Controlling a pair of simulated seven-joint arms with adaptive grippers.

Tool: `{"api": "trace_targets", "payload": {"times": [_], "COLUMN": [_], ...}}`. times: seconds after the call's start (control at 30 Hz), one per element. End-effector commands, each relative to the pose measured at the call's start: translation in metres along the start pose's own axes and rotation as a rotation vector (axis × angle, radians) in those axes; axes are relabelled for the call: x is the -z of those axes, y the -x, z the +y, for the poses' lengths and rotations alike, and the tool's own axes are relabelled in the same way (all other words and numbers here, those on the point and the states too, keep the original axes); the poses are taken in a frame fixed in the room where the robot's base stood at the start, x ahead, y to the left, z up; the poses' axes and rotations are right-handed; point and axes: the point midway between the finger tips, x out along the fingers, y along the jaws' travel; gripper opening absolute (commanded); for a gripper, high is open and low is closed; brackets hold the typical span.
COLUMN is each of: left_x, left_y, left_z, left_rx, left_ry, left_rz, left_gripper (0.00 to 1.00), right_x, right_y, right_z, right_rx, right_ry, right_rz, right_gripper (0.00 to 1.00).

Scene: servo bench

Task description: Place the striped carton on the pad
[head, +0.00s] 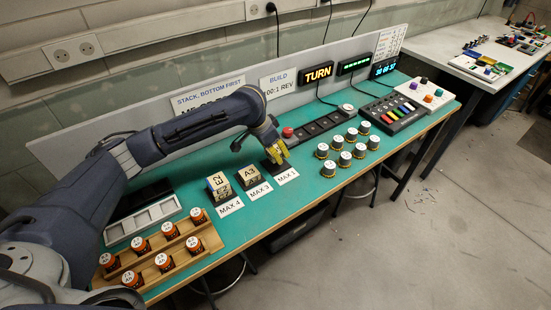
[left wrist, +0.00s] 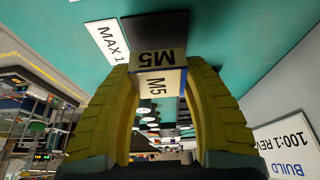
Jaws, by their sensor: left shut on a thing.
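My left gripper (head: 277,152) is shut on a carton marked M5 (left wrist: 158,82), seen between the yellow fingers (left wrist: 162,66) in the left wrist view. The carton has a tan face and a white face with a dark blue stripe. It is over or on the dark pad (left wrist: 145,28) behind the MAX 1 card (head: 287,177); I cannot tell whether it touches. In the head view the fingers mostly hide the carton. My right gripper is not in view.
Cartons marked EZ (head: 218,187) and A3 (head: 250,176) stand behind the MAX 4 and MAX 3 cards. A wooden rack (head: 205,235) with orange-banded jars is at near left. Several dark jars (head: 346,158) stand right of the gripper. A sign wall (head: 235,100) runs behind.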

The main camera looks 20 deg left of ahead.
Motion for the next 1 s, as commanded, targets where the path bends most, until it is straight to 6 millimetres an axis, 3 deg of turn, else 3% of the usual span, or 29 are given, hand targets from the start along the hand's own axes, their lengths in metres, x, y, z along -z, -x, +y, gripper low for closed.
{"api": "trace_targets", "payload": {"times": [0.17,0.5,0.9,0.93,1.0], "left_x": [-0.002,-0.015,-0.017,-0.017,-0.017], "left_y": [-0.005,-0.036,-0.04,-0.04,-0.04], "left_z": [0.0,0.0,0.0,0.0,0.0], "left_rx": [-0.001,-0.001,0.001,0.001,0.001], "left_ry": [0.001,0.002,0.001,0.001,0.001], "left_rz": [0.0,0.0,0.0,-0.001,0.0], "left_gripper": [0.13,0.13,0.13,0.5,0.58], "right_x": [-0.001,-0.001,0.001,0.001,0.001], "right_y": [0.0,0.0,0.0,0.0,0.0], "right_z": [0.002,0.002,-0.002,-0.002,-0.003], "right_rx": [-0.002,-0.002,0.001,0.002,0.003], "right_ry": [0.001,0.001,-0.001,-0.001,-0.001], "right_rz": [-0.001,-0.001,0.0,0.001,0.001], "right_gripper": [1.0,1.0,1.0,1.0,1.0]}}
